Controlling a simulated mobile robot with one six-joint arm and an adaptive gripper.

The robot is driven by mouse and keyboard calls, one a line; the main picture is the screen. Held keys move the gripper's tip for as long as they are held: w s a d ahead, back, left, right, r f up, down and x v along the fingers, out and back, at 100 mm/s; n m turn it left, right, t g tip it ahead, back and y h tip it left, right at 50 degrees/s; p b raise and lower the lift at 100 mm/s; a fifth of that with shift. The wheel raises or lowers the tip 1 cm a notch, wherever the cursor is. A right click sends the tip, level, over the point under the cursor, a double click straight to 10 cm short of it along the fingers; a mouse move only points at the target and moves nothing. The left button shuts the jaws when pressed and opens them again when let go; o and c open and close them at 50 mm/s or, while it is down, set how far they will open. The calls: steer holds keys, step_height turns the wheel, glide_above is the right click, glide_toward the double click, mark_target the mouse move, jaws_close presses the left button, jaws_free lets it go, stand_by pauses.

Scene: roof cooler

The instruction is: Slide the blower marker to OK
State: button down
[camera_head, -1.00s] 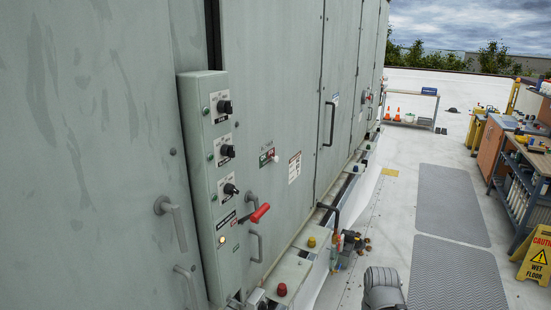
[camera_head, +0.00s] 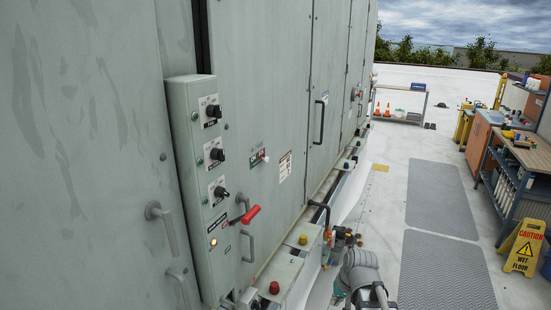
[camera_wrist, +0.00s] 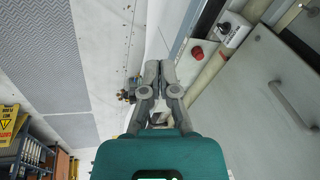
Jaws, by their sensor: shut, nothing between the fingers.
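A small plate with a green left part and a reddish right part (camera_head: 256,161) is on the grey cabinet door, right of the switch box. A small pale knob (camera_head: 265,157) sits at its right part. I take this for the blower marker, but the lettering is too small to read. My gripper (camera_wrist: 160,70) shows in the wrist view, with its fingers together and empty. It is beside the cabinet, apart from the marker, which I cannot make out in the wrist view. The head view shows only part of my arm at the bottom.
Door handles (camera_head: 319,122), a red button (camera_head: 274,287) and a yellow knob (camera_head: 303,239) project nearby. A wet floor sign (camera_head: 525,250) and a workbench (camera_head: 530,155) stand right.

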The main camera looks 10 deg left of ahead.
mark_target(265, 160)
steer(key=w+a+r+m+t+y+p, duration=0.3)
steer(key=w+a+r+m+t, duration=0.1)
steer(key=w+r, duration=0.5)
steer(key=w+a+r+m+t+y+p, duration=0.2)
steer(key=w+a+r+m+t+p, duration=0.1)
steer(key=w+r, duration=0.7)
steer(key=w+a+r+m+t+y+p, duration=0.3)
steer(key=w+a+r+m+t+p, duration=0.1)
steer(key=w+r, duration=0.5)
steer(key=w+a+t, duration=0.1)
steer(key=w+a, duration=0.1)
steer(key=shift+a+r+m+y+p, duration=0.25)
steer(key=shift+a+m+y+p, duration=0.05)
steer(key=shift+a, duration=0.05)
steer(key=shift+w, duration=0.1)
steer(key=w+a, duration=0.1)
steer(key=a, duration=0.1)
steer(key=w+a, duration=0.2)
steer(key=a, duration=0.1)
steer(key=w+a, duration=0.2)
steer(key=shift+a, duration=0.35)
steer(key=shift+s+a, duration=0.3)
